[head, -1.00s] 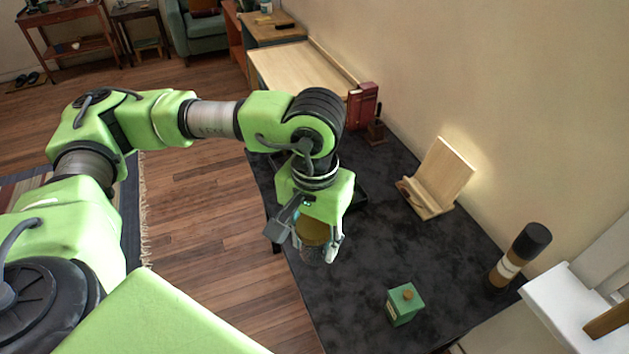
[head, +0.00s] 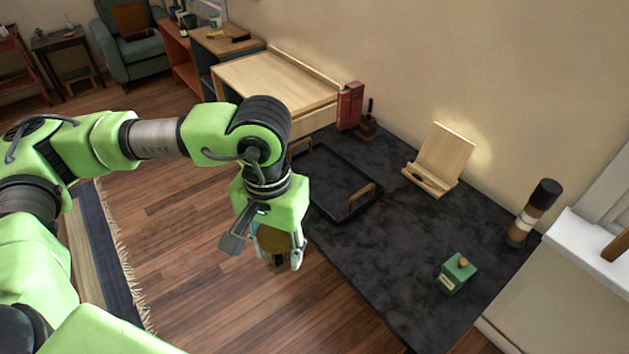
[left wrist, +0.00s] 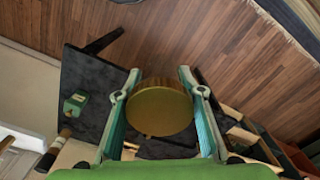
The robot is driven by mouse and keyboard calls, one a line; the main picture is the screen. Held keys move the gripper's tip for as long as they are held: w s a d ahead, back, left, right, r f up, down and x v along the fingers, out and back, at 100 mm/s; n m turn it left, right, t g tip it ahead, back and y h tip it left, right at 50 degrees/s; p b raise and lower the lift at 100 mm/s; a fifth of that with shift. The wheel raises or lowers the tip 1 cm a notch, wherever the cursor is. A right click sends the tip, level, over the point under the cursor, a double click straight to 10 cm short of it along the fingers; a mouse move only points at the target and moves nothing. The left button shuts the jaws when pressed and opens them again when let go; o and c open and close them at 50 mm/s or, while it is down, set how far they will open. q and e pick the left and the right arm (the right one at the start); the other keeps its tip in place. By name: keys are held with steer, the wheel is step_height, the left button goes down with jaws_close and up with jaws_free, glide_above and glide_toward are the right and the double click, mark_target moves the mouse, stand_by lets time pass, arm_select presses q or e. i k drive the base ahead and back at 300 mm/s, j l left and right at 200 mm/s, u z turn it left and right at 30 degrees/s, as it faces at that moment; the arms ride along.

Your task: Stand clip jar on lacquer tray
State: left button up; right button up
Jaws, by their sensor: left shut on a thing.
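My left gripper (head: 270,250) is shut on the clip jar (head: 272,238), which has a round gold-brown lid. In the left wrist view the jar's lid (left wrist: 160,111) sits between the two fingers and hides most of its body. In the head view gripper and jar appear just left of the dark table's edge, over the floor in the picture; their height is hard to tell. The black lacquer tray (head: 333,176) with brass-coloured handles lies on the table, right of and beyond the gripper. It looks empty. My right gripper is not in view.
The dark table (head: 395,245) holds a green box (head: 457,273), a wooden stand (head: 440,160), a dark-and-tan cylinder (head: 533,213), and red books (head: 349,106) near a small dark wooden item (head: 368,125). The table's middle is clear. A light wooden desk (head: 275,80) stands behind.

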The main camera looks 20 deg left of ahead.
mark_target(317, 172)
steer(key=i+j+z, duration=0.1)
steer(key=j, duration=0.2)
steer(key=i+j, duration=0.2)
steer(key=j, duration=0.15)
steer(key=i+j+z, duration=0.15)
steer(key=j, duration=0.15)
steer(key=i+j+z, duration=0.1)
steer(key=j, duration=0.25)
steer(key=i+j, duration=0.3)
steer(key=i, duration=0.25)
steer(key=z, duration=0.05)
